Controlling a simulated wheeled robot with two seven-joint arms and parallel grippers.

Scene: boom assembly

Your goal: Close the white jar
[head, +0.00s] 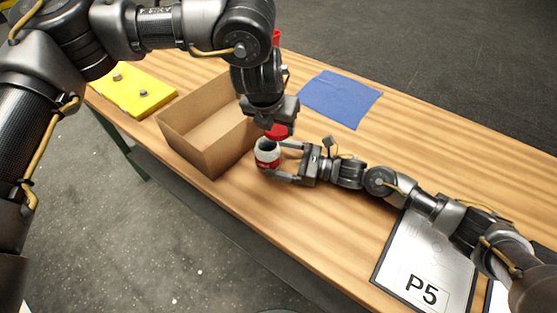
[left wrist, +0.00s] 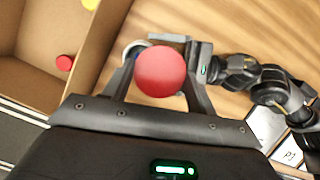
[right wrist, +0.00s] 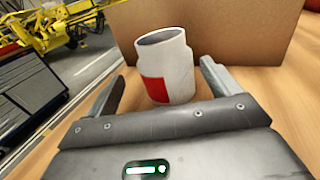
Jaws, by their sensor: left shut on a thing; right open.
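The white jar (head: 266,156) with a red label stands upright and open-topped on the wooden table. In the right wrist view the jar (right wrist: 168,68) stands between and just beyond the fingers of my right gripper (right wrist: 161,88), which is open with gaps on both sides. That gripper (head: 277,160) reaches in from the right in the head view. My left gripper (head: 276,119) points down and is shut on a round red lid (head: 278,132), held above and slightly behind the jar. In the left wrist view the lid (left wrist: 161,71) hides most of the jar (left wrist: 132,49).
An open cardboard box (head: 190,146) stands close to the left of the jar; a small red round thing (left wrist: 65,62) lies inside it. A yellow plate (head: 138,94) is at the far left. A blue cloth (head: 340,98) lies behind. A panel marked P5 (head: 425,255) is at front right.

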